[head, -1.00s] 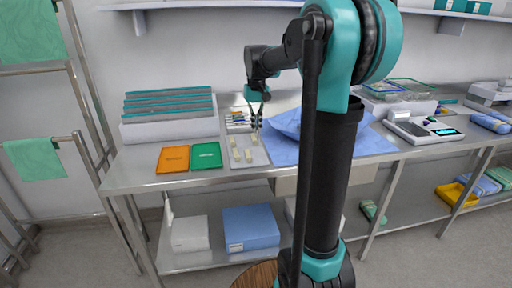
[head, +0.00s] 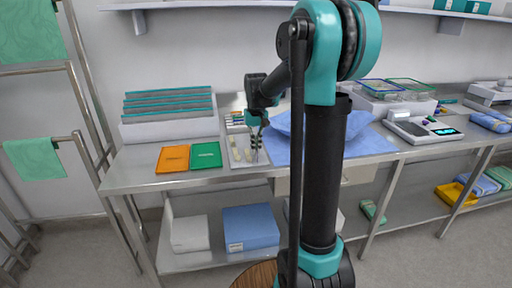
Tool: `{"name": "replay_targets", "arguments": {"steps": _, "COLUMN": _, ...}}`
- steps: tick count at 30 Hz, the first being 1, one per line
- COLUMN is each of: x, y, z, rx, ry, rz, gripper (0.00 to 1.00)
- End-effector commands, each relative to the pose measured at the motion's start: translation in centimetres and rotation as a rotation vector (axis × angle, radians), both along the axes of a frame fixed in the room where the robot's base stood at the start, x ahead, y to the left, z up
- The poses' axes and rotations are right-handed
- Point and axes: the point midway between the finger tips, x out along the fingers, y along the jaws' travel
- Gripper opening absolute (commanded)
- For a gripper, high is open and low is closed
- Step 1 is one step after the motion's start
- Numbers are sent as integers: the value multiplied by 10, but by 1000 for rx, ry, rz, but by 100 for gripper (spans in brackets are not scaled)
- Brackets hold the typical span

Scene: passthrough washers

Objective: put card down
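An orange card-like booklet (head: 173,159) and a green one (head: 206,155) lie flat side by side near the front edge of the steel bench (head: 140,170). I cannot tell whether either is the task's card. My gripper (head: 257,153) points down, low over the right part of a pale grey tray or mat (head: 242,163), to the right of the green booklet. Small cream pieces (head: 237,155) lie on that mat. The fingers are dark and small in view. I cannot see a card between them, nor whether they are open or shut.
A rack of teal-edged grey slats (head: 168,105) stands behind the booklets. A crumpled blue cloth (head: 372,143) lies right of the mat, partly behind my arm. A scale (head: 420,130) stands farther right. The bench's front-left strip is clear.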

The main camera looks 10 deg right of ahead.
Motion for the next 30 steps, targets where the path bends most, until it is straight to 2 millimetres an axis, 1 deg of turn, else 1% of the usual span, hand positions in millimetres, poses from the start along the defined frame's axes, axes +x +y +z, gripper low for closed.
{"name": "replay_targets", "arguments": {"steps": 2, "x": 0, "y": 0, "z": -2, "rx": 0, "ry": 0, "rz": 0, "gripper": 0}}
{"name": "replay_targets", "arguments": {"steps": 3, "x": 0, "y": 0, "z": -2, "rx": 0, "ry": 0, "rz": 0, "gripper": 5}}
{"name": "replay_targets", "arguments": {"steps": 8, "x": 0, "y": 0, "z": -2, "rx": 0, "ry": 0, "rz": 0, "gripper": 25}}
{"name": "replay_targets", "arguments": {"steps": 16, "x": 0, "y": 0, "z": -2, "rx": 0, "ry": 0, "rz": 0, "gripper": 26}}
{"name": "replay_targets", "arguments": {"steps": 19, "x": 0, "y": 0, "z": 2, "rx": 0, "ry": 0, "rz": 0, "gripper": 26}}
{"name": "replay_targets", "arguments": {"steps": 23, "x": 0, "y": 0, "z": 16, "rx": 0, "ry": 0, "rz": 0, "gripper": 26}}
{"name": "replay_targets", "arguments": {"steps": 30, "x": 0, "y": 0, "z": 64, "rx": 0, "ry": 0, "rz": 0, "gripper": 26}}
